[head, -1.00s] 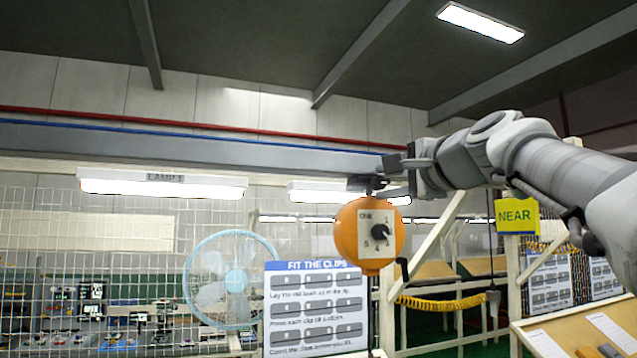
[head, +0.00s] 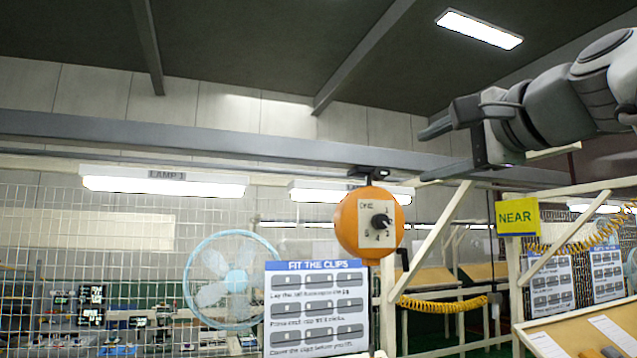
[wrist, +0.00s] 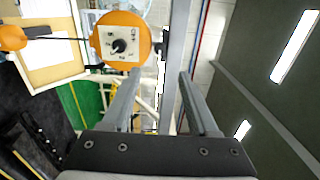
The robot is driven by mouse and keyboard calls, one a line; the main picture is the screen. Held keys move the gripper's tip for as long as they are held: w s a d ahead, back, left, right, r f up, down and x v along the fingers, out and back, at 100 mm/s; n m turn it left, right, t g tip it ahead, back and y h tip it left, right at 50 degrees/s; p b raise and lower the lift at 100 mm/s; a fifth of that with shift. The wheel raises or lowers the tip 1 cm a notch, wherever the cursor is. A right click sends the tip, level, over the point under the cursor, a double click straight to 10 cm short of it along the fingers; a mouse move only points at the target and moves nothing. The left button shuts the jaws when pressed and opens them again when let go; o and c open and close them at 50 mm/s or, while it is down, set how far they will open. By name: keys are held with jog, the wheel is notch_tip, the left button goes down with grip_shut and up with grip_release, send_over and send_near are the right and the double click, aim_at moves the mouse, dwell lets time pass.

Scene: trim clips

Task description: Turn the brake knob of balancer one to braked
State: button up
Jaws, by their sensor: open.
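The orange balancer marked ONE (head: 350,228) hangs under the grey overhead rail in the head view. Its pale dial plate carries numbers and a black brake knob (head: 381,221); the knob's exact pointing is too small to read. In the wrist view the balancer (wrist: 99,30) is at upper left, with the knob (wrist: 119,46) facing the camera. My gripper (head: 432,152) is open and empty, above and to the right of the balancer in the head view, apart from it. In the wrist view the knob lies left of the space between my fingers (wrist: 160,85).
The overhead rail (head: 240,138) runs close to my gripper. A clip instruction board (head: 317,305) and a blue fan (head: 232,280) stand below left. A yellow NEAR sign (head: 517,217) is at right. Another orange body (wrist: 12,38) shows at the wrist view's left edge.

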jog(key=v, duration=0.5)
jog(key=shift+s+d+b, duration=0.1)
jog(key=shift+s+b, duration=0.15)
jog(key=shift+b, duration=0.1)
jog(key=a+f+n+g+h+b, duration=0.1)
jog(key=a+f+n+g, duration=0.15)
jog(key=f, duration=1.15)
jog(key=a+f+n+g+h+b, duration=0.1)
jog(key=a+f+n+g, duration=0.2)
jog(key=f, duration=1.1)
jog(key=s+f+n+g+h, duration=0.1)
jog(key=s+f+n+g, duration=0.2)
jog(key=f, duration=1)
jog(key=s+f+n+g+h+b, duration=0.1)
jog(key=s+f+n, duration=0.5)
jog(key=f, duration=0.7)
jog(key=shift+s+f+g+h, duration=0.4)
jog(key=shift+s+g+h, duration=0.35)
jog(key=shift+g, duration=0.3)
jog(key=shift+w+a, duration=0.1)
jog(key=shift+c, duration=0.2)
